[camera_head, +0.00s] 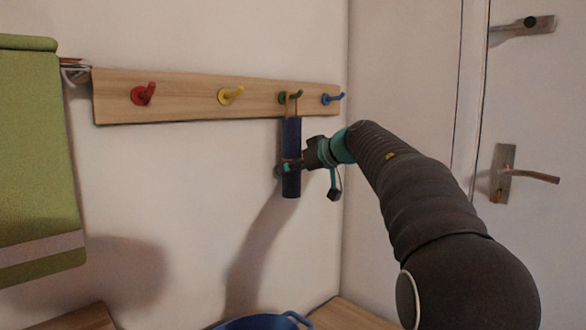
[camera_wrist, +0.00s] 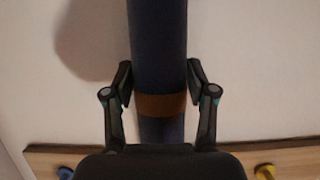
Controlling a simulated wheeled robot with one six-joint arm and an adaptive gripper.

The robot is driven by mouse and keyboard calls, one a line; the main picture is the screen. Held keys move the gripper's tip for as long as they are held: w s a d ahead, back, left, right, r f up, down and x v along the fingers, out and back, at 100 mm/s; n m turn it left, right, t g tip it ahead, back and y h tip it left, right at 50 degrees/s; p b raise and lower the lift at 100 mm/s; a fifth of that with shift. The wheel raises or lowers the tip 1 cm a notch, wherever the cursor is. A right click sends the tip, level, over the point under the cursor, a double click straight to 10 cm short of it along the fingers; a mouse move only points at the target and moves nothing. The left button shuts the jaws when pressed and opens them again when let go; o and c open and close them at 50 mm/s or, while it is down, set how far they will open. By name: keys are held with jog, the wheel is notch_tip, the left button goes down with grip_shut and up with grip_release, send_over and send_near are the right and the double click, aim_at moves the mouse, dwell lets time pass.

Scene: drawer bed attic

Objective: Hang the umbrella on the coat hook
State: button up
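The umbrella (camera_head: 291,140) is dark blue, folded and upright against the wall under the green hook (camera_head: 293,96). A thin tan loop at its top reaches up to that hook and appears to pass around it; the exact contact is too small to tell. My gripper (camera_head: 289,168) is at the umbrella's lower part. In the wrist view, my gripper (camera_wrist: 159,82) has one finger on each side of the umbrella (camera_wrist: 158,45), with the pads at its sides, beside a brown band (camera_wrist: 160,104). The umbrella's top end is hidden there behind my gripper body.
The wooden hook board (camera_head: 185,97) also bears red (camera_head: 144,94), yellow (camera_head: 231,95) and blue (camera_head: 333,98) hooks, all bare. Green fabric (camera_head: 38,160) hangs at left. A blue container (camera_head: 262,322) stands below. A white door (camera_head: 540,110) is at right.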

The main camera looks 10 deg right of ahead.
jog(key=shift+o, duration=0.9)
jog(key=shift+s, duration=0.1)
